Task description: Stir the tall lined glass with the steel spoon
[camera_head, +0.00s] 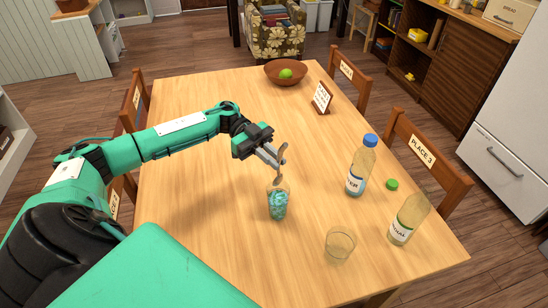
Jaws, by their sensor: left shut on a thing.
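The steel spoon (280,167) is held in my left gripper (272,158), which is shut on it above the table. The spoon points down, its lower end at or just above the mouth of a tall glass (278,204). I cannot tell whether the tip is inside the rim. The glass stands upright and shows blue-green contents or pattern; whether it is lined is too small to tell. My right gripper is not in view.
An empty clear glass (340,244), a blue-capped bottle (360,170) and an uncapped bottle (408,220) stand to the right, with a green cap (392,184). A bowl (272,75) and card (322,98) are farther back. The left of the wooden table (190,200) is clear.

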